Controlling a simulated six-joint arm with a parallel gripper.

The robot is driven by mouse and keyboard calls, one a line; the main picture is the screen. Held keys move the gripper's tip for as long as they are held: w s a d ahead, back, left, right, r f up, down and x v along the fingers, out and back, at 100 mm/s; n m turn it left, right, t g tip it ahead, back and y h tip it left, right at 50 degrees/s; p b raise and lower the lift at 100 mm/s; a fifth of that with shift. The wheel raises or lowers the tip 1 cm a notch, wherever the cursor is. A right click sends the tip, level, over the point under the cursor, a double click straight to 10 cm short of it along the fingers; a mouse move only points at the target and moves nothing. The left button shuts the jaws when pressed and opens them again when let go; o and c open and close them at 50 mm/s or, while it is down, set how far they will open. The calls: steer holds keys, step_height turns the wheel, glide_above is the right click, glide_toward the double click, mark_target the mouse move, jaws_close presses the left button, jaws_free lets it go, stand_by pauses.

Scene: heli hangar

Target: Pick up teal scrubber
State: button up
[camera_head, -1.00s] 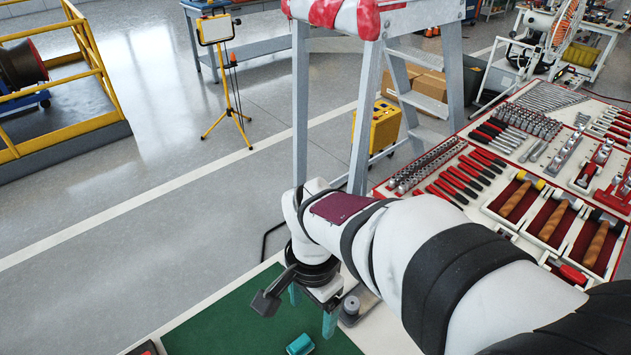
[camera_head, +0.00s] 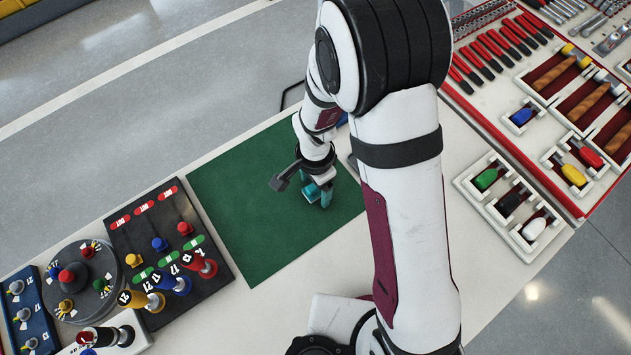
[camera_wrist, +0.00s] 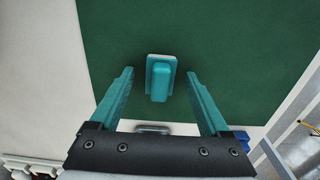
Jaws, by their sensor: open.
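The teal scrubber (camera_wrist: 160,80) lies on the green mat, a block with a paler rim around its base. In the wrist view it sits midway between the fingertips, slightly ahead of them. In the head view the scrubber (camera_head: 310,193) is close beside the fingers and partly hard to separate from them. My gripper (camera_head: 317,186) has teal fingers, points down over the mat, and is open with nothing held. The gap between the fingers (camera_wrist: 160,74) is wider than the scrubber. Whether the tips are at the scrubber's height is unclear.
The green mat (camera_head: 246,222) is otherwise clear. A panel with colored knobs (camera_head: 158,240) and a dial board (camera_head: 82,281) stand left of it. A small blue object (camera_wrist: 242,138) shows beside the right finger.

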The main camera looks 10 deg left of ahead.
jaws_close()
stand_by(0.3)
steer(key=shift+r, duration=0.1)
step_height(320, 180, up, 4)
steer(key=shift+d+r, duration=0.1)
steer(key=shift+r, duration=0.1)
steer(key=d+r, duration=0.6)
steer(key=d, duration=0.5)
steer(key=shift+s+d+r, duration=0.2)
steer(key=shift+d+r, duration=0.05)
steer(key=shift+r, duration=0.05)
steer(key=c, duration=0.8)
jaws_free()
jaws_close()
